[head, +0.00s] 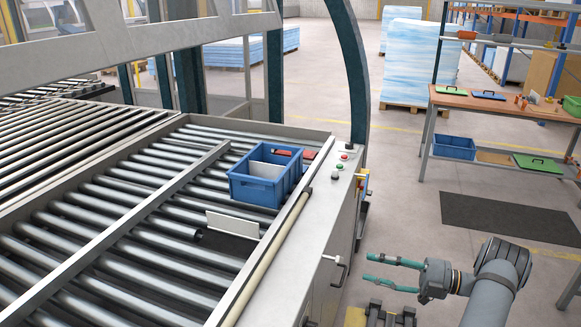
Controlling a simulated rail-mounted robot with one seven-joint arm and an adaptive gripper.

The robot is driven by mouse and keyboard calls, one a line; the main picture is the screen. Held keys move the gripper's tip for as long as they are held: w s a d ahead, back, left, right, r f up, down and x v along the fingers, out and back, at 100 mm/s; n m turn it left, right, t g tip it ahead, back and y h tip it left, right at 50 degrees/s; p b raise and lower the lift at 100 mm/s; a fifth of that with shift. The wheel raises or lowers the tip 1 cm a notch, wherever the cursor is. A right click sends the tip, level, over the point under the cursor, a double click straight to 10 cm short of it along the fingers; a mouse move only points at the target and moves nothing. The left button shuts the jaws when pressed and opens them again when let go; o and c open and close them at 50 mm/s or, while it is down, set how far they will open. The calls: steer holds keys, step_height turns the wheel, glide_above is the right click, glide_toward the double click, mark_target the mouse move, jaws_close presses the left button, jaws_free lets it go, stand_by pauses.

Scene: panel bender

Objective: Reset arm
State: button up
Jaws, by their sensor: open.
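My gripper (392,274) is at the lower right in the head view, at the end of my arm (498,275). Its two teal fingers point left and are spread apart, with nothing between them. It is over the floor, to the right of the roller conveyor's side panel and apart from it. A blue crate (256,193) stands on the rollers, with a light panel and a red item at it. A white angled sheet part (233,224) stands on the rollers in front of the crate.
The conveyor's edge cabinet (318,212) has buttons and a door handle. A workbench (500,106) with tools and green items is at the upper right, with another blue bin (454,147) on its lower shelf. A dark mat (508,219) lies on open floor.

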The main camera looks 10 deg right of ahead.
mark_target(341, 258)
steer(key=x, duration=1)
steer(key=shift+f, duration=0.1)
steer(key=shift+s+a, duration=0.1)
